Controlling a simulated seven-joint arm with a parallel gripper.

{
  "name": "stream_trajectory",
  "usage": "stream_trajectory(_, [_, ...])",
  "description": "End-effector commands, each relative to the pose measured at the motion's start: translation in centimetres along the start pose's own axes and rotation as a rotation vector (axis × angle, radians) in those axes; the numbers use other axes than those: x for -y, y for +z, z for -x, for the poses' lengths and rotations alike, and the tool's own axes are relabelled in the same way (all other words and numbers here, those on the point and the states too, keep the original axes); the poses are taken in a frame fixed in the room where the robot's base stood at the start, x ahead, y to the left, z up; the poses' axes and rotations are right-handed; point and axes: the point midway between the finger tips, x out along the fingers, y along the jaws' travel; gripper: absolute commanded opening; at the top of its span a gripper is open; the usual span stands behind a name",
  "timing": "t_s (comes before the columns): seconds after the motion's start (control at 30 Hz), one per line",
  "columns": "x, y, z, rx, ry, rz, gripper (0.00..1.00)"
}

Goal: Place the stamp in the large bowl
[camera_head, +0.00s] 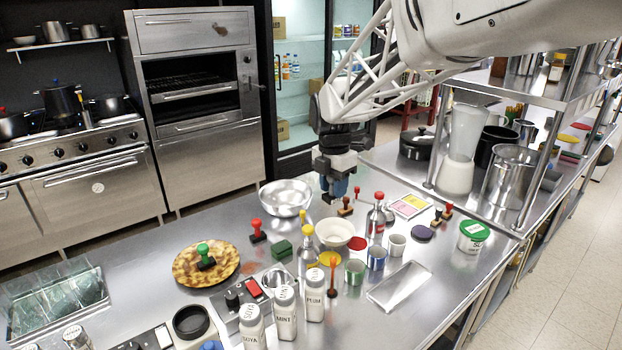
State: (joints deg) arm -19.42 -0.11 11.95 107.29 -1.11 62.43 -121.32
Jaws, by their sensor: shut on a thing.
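The large metal bowl (286,197) stands on the steel counter, just left of my gripper (334,191). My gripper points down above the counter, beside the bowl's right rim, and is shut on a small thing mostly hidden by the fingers. I cannot tell clearly whether it is a stamp. Several stamps stand around: a red-handled stamp (257,231) in front of the bowl, a green-handled stamp (205,257) on a patterned plate (187,280), a brown-handled stamp (345,207) below my gripper, and more at the right near the stamp pads.
A smaller white bowl (334,234) stands in front of my gripper. Bottles, a glass-like bottle (376,220), cups and labelled white jars (285,315) crowd the front. A metal tray (398,286) lies at the right. A blender (460,150) and shelf posts stand behind at the right.

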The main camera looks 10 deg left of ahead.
Motion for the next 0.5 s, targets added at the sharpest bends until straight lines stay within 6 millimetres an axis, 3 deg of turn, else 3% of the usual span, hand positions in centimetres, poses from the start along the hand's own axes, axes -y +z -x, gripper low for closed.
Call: stream_trajectory(0.5, [-9.6, 3.6, -0.6, 0.0, -0.002, 0.015, 0.07])
